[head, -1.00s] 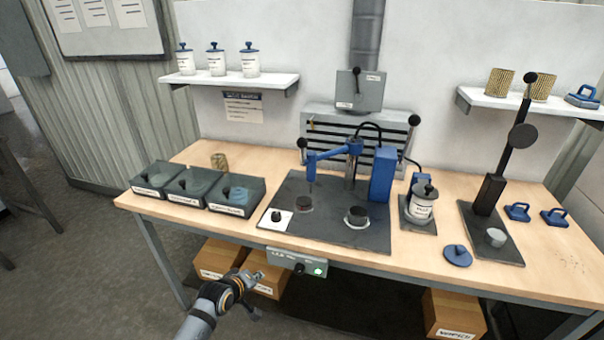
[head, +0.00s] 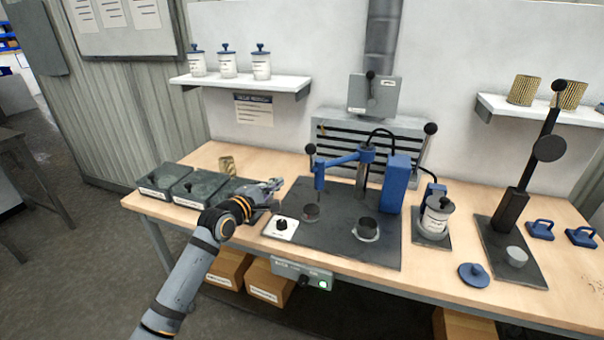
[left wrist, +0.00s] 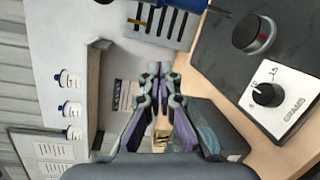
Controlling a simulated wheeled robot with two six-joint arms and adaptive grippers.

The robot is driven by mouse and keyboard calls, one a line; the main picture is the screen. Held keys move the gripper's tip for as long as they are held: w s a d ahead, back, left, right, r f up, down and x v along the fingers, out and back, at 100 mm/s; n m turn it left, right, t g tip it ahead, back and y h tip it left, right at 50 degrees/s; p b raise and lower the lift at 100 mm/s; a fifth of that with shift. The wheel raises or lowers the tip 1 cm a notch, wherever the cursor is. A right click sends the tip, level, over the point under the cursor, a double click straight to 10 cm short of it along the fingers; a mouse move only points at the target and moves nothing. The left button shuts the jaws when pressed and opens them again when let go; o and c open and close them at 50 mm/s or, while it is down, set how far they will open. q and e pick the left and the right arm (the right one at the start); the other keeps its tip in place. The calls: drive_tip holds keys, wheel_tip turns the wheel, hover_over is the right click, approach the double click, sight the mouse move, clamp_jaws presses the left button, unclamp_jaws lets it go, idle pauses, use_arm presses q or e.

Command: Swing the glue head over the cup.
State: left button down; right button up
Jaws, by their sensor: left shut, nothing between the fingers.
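The glue head is a blue arm (head: 340,160) on a grey post, with a black ball knob (head: 310,149) at its left end and a thin nozzle pointing down. It hangs near the left of two dark round cup-like pieces (head: 310,212) on the dark base plate (head: 330,250); I cannot tell whether it is centred over it. The other piece (head: 366,229) stands to the right, clear of the nozzle. My left gripper (head: 276,184) is shut and empty, left of the glue head and apart from it. Its shut fingers (left wrist: 155,72) show in the left wrist view. My right gripper is out of view.
Dark bins (head: 160,185) stand left of the plate, partly behind my left arm. A white dial plate (head: 281,228) lies at the plate's front left corner. A glue pot (head: 436,217) and a lever press (head: 515,200) stand to the right.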

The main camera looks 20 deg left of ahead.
use_arm(q)
drive_tip(key=shift+s+r, duration=0.1)
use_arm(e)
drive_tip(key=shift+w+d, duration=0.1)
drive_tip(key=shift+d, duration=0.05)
use_arm(q)
drive_tip(key=w+d+p, duration=0.1)
drive_tip(key=w+d, duration=0.4)
drive_tip(key=w, duration=0.2)
drive_tip(key=shift+w+d+p, duration=0.2)
drive_tip(key=shift+w+p, duration=0.1)
drive_tip(key=shift+w, duration=0.1)
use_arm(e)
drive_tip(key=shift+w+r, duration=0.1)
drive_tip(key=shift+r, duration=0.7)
